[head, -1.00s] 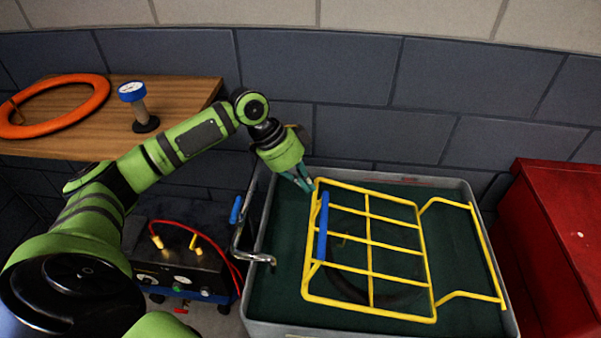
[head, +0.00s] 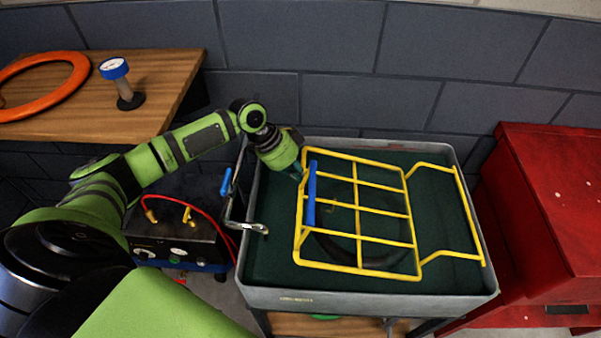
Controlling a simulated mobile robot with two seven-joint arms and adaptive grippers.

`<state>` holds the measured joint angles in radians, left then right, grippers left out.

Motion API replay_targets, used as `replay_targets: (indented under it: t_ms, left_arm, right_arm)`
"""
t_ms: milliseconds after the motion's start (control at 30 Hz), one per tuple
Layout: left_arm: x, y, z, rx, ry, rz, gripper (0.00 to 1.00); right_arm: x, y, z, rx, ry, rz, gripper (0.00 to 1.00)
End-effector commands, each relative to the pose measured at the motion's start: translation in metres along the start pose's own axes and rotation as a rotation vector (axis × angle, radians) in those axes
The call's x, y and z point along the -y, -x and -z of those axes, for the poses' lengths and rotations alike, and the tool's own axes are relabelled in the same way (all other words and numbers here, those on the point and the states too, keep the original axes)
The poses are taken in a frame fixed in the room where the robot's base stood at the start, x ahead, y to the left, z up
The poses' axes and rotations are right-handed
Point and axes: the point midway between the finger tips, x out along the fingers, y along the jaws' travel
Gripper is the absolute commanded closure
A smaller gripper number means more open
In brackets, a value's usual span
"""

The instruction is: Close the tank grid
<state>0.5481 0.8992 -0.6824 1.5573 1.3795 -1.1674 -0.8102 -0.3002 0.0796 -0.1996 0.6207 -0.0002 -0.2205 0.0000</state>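The yellow tank grid (head: 356,209) is over the grey tank (head: 360,298), with a blue handle (head: 311,195) along its left side. A yellow frame (head: 474,215) extends from it to the tank's right side. A dark ring (head: 345,246) shows through the bars inside the tank. My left gripper (head: 298,174) is at the grid's upper left corner, close to the top of the blue handle. Its fingers are small and partly hidden, so I cannot tell whether they are open or touch the grid. My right gripper is not in view.
A wooden table (head: 80,110) at the left holds an orange ring (head: 40,92) and a gauge (head: 122,82). A black box with red cables (head: 178,240) stands left of the tank. A metal crank (head: 240,215) is on the tank's left side. A red cabinet (head: 560,210) stands at the right.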

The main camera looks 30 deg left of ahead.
Motion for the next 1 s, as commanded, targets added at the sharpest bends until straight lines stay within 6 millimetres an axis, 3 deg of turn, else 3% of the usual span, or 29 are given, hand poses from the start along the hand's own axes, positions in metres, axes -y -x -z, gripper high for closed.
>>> replay_targets:
  t_ms: [300, 733, 1000]
  left_arm:
    - [0.000, -0.037, -0.026, 0.000, 0.002, -0.001, 1.00]
    - [0.001, -0.029, -0.021, -0.001, 0.000, 0.000, 1.00]
    - [0.000, 0.009, 0.005, 0.000, -0.002, 0.001, 1.00]
  right_arm:
    - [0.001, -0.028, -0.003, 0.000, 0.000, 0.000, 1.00]
    - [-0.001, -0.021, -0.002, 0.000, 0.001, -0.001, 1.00]
    - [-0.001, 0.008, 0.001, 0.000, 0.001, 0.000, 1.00]
